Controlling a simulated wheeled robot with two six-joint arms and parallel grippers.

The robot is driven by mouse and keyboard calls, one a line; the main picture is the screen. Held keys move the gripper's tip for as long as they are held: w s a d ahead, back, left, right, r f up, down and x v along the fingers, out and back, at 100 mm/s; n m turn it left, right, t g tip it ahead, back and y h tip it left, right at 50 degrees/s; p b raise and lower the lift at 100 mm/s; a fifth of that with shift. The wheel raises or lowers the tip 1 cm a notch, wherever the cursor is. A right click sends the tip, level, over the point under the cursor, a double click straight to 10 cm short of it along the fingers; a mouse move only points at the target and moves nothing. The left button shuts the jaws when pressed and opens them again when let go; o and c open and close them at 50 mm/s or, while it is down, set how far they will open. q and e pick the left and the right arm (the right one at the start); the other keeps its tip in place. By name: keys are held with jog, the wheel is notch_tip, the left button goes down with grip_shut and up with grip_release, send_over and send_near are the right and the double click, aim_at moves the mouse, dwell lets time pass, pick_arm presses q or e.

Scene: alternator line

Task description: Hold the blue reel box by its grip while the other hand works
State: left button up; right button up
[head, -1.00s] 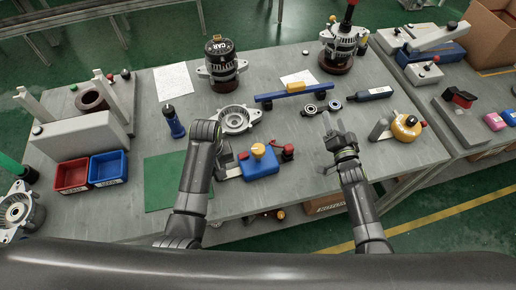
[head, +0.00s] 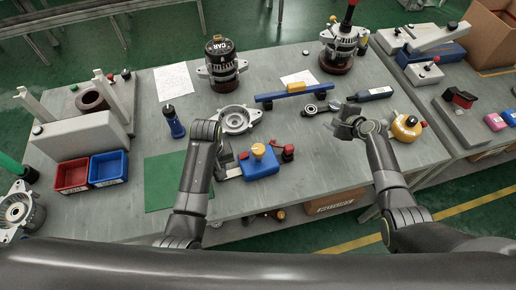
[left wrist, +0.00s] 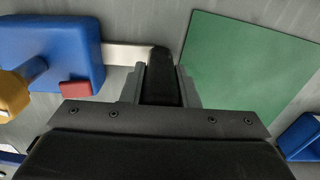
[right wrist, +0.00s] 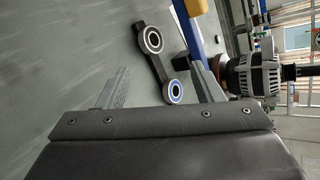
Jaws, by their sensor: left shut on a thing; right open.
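The blue reel box (head: 260,164) sits on the grey table, with a yellow knob (head: 258,150) on top and a red piece at its side. In the left wrist view the blue box (left wrist: 60,50) is at the left, and a pale metal bar runs from it to a black grip (left wrist: 160,82). My left gripper (head: 230,164) is shut on that grip, beside the box. My right gripper (head: 344,118) is open and empty near a black link with two bearings; the link (right wrist: 158,62) shows between and beyond its fingers in the right wrist view.
A green mat (head: 165,182) lies left of my left gripper. A silver ring housing (head: 236,119) and a blue bar with a yellow middle (head: 292,91) lie behind. A yellow round tool (head: 406,127) stands right of my right gripper. Red (head: 72,176) and blue (head: 108,168) bins stand left.

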jog(key=s+a+r+g+y, duration=0.1)
jog(key=a+y, duration=0.2)
jog(key=m+g+y, duration=0.2)
jog(key=g+y, duration=0.5)
jog(key=y, duration=0.2)
send_near(258, 148)
jog(key=a, duration=0.3)
jog(key=a+f, duration=0.1)
jog(key=a, duration=0.2)
jog(key=w+a, duration=0.1)
jog(key=a, duration=0.3)
jog(key=shift+w+f, duration=0.1)
jog(key=shift+f, duration=0.05)
jog(key=shift+c, duration=0.4)
jog(key=c, duration=0.9)
jog(key=shift+t, duration=0.3)
